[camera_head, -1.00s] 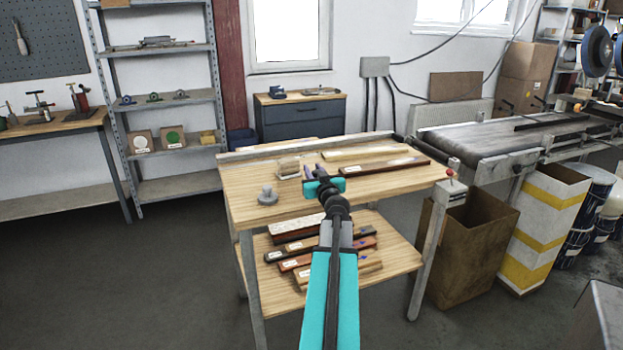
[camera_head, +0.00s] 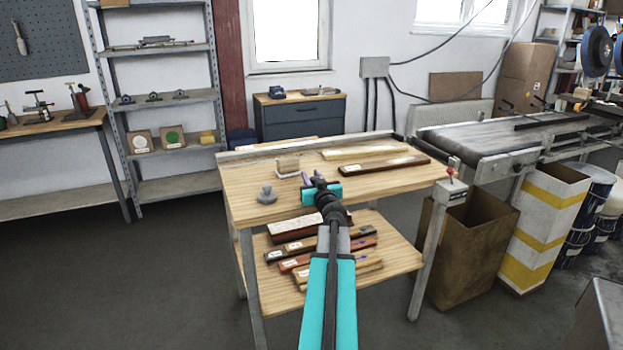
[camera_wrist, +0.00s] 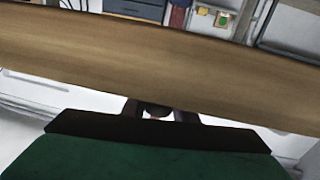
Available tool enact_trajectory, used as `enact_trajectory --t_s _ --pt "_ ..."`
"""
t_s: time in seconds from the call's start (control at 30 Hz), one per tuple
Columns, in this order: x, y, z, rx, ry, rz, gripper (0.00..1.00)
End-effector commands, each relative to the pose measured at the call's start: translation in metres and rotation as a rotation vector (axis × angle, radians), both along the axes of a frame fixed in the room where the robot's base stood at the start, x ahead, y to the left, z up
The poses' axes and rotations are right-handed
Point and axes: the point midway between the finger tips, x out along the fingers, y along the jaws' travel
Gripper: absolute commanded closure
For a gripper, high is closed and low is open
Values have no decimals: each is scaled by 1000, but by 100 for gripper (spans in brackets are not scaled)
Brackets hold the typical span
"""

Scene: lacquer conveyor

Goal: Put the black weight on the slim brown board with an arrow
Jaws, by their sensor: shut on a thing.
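My gripper (camera_head: 313,179) is over the middle of the wooden table in the camera_head view, shut on a small dark thing that looks like the black weight. It is mostly hidden; in the wrist view a dark piece (camera_wrist: 157,109) shows between the fingers. A slim dark brown board (camera_head: 385,164) with a pale label lies on the tabletop to the right, apart from my gripper. An arrow on it is too small to make out. A grey knobbed weight (camera_head: 267,195) stands on the tabletop to the left.
A pale board (camera_head: 362,152) lies behind the brown one. A wood block in a wire frame (camera_head: 288,166) stands behind my gripper. Several labelled boards (camera_head: 320,246) lie on the lower shelf. A wide brown wooden band (camera_wrist: 160,65) crosses the wrist view. The tabletop's front right is clear.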

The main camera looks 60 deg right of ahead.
Motion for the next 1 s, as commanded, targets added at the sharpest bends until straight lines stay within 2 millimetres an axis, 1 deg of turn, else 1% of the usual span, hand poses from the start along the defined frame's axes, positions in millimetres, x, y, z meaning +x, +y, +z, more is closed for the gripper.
enact_trajectory --t_s 0.03,0.07,0.1,0.17,1.0 --pt "0 0 -1 -1 -1 0 100" --pt "0 0 -1 -1 1 0 73" --pt "0 0 0 0 0 0 66" --pt "0 0 0 0 0 0 56" --pt "0 0 0 1 0 0 56"
